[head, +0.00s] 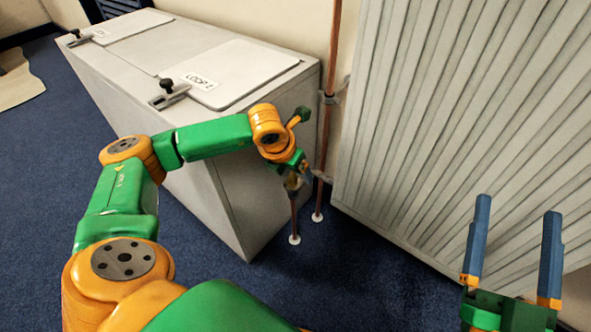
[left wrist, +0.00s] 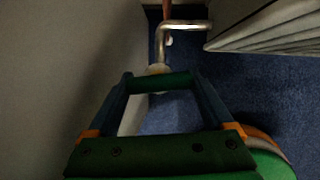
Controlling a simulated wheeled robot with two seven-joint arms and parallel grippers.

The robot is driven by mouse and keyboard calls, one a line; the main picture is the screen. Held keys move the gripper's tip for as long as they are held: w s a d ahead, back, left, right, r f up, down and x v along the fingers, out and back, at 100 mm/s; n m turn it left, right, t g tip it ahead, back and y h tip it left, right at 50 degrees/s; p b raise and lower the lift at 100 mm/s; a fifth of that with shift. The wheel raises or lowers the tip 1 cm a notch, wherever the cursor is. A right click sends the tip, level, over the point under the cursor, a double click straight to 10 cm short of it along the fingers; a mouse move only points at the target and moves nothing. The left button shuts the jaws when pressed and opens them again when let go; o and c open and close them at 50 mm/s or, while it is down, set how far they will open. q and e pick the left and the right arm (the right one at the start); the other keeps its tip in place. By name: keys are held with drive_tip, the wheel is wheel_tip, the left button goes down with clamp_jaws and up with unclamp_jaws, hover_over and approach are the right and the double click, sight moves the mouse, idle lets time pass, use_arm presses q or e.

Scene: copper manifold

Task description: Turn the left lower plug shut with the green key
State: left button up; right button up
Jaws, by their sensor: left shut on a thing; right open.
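My left gripper (left wrist: 160,80) is shut on a green bar between its fingertips, which looks like the green key (left wrist: 163,84). In the head view my left gripper (head: 291,168) is low beside the box, at the radiator's lower left pipework. A brass-coloured fitting (left wrist: 157,71) shows just beyond the key in the left wrist view. I cannot tell whether the key sits on the plug; that end is hidden. My right gripper (head: 517,210) is open and empty, in front of the radiator at lower right.
The ribbed white radiator (head: 440,120) stands at the right. A grey box (head: 232,180) with labelled panels (head: 225,75) and black-knobbed clamps is close to my left arm. A copper pipe (head: 331,60) runs down beside the radiator. Blue carpet (head: 360,285) is clear in front.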

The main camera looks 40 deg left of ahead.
use_arm(q)
drive_tip(key=shift+a+f, duration=0.1)
drive_tip(key=shift+f, duration=0.1)
clamp_jaws()
drive_tip(key=shift+r+m, duration=0.15)
drive_tip(key=shift+m, duration=0.45)
drive_tip(key=shift+r, duration=0.25)
drive_tip(key=shift+r+p, duration=0.15)
drive_tip(key=shift+p, duration=0.2)
drive_tip(key=shift+s+a+r+h+p, duration=0.1)
drive_tip(key=shift+a+r+h+p, duration=0.2)
drive_tip(key=shift+a+p, duration=0.15)
drive_tip(key=shift+a+r+p, duration=0.2)
drive_tip(key=shift+r+p, duration=0.05)
drive_tip(key=shift+p, duration=0.05)
drive_tip(key=shift+r+p, duration=0.4)
drive_tip(key=shift+r, duration=0.15)
drive_tip(key=shift+d+r, duration=0.1)
drive_tip(key=shift+d, duration=0.1)
use_arm(e)
drive_tip(key=r, duration=0.1)
drive_tip(key=a+r, duration=0.1)
drive_tip(key=r, duration=0.1)
drive_tip(key=shift+w+a, duration=0.2)
